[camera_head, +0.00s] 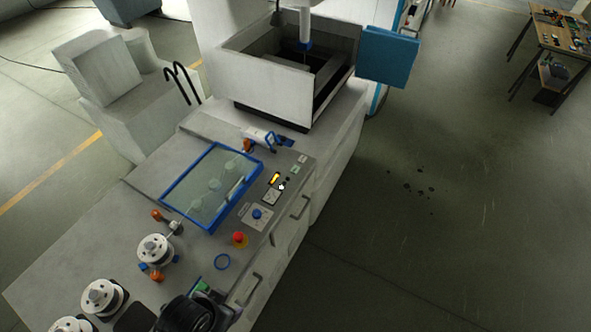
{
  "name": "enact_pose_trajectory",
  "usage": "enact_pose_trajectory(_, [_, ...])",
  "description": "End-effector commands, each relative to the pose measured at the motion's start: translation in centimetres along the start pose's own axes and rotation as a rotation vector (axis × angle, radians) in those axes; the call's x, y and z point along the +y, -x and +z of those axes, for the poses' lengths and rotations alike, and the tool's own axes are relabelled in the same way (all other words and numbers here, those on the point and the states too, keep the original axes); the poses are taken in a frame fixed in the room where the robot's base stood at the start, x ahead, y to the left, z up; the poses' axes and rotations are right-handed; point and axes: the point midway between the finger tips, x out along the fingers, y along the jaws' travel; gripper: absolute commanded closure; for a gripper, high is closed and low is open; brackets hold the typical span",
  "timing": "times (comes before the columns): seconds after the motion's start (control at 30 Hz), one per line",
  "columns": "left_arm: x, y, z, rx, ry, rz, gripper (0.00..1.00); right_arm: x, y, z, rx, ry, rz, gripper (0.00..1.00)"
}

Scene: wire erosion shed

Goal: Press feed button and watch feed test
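A blue round button (257,213) sits on a pale square plate on the grey bench top. Farther along the same strip are a small lit yellow display (275,179), a white label plate (270,197) and small dark controls (288,181). I cannot read their labels, so I cannot tell which one is the feed button. A red mushroom button on a yellow base (240,239) stands nearer. A blue-framed clear cover (211,187) lies left of these controls, with pale round shapes beneath it. Neither gripper can be made out in the view.
White spools (154,249) stand at the bench's left. A dark round object (188,315) at the bottom edge is unclear. An open machine tank (290,75) stands behind.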

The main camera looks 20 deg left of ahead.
Motion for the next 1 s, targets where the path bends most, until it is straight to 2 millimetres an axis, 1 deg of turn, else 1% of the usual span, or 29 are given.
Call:
enact_pose_trajectory(0.03, [0.00,0.00,0.00,0.000,0.000,0.000,0.34,-0.04,0.00,-0.01,0.000,-0.001,-0.001,0.67])
enact_pose_trajectory(0.2, [0.00,0.00,-0.01,0.000,0.000,0.000,0.34,-0.10,0.01,-0.03,0.001,-0.004,-0.003,0.93])
enact_pose_trajectory(0.27, [0.00,0.00,-0.01,0.000,0.000,0.000,0.34,-0.11,0.01,-0.04,0.001,-0.004,-0.004,1.00])
enact_pose_trajectory(1.0, [0.00,0.00,-0.01,0.000,0.000,0.000,0.34,0.13,-0.01,0.04,-0.001,0.005,0.004,1.00])
